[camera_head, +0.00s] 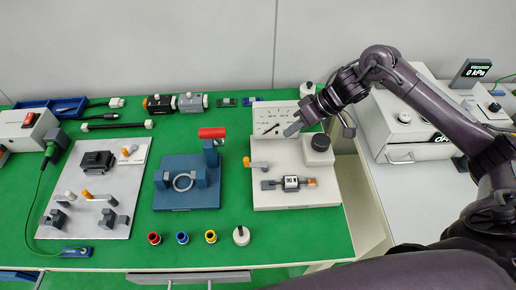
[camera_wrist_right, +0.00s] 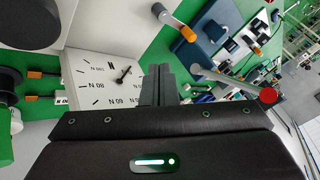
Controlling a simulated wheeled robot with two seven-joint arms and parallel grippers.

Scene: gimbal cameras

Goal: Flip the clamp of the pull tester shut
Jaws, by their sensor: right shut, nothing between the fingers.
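The pull tester is a white unit (camera_head: 325,196) with an upright dial face (camera_head: 267,118), right of centre on the green bench. The dial, marked N, also fills the left of the right wrist view (camera_wrist_right: 92,92). A grey lever with an orange tip (camera_head: 247,161), apparently the clamp's, sticks out at the tester's left side; its orange tip shows in the wrist view (camera_wrist_right: 188,34). My right gripper (camera_head: 291,130) is shut and empty, in front of the dial and above the lever. Its closed fingers (camera_wrist_right: 158,72) show apart from the lever. My left gripper is not in view.
A blue fixture with a red handle (camera_head: 212,132) stands left of the tester. A black round knob (camera_head: 320,142) rises at its right. Several small coloured parts (camera_head: 182,238) line the front, and a grey plate with levers (camera_head: 120,225) lies left.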

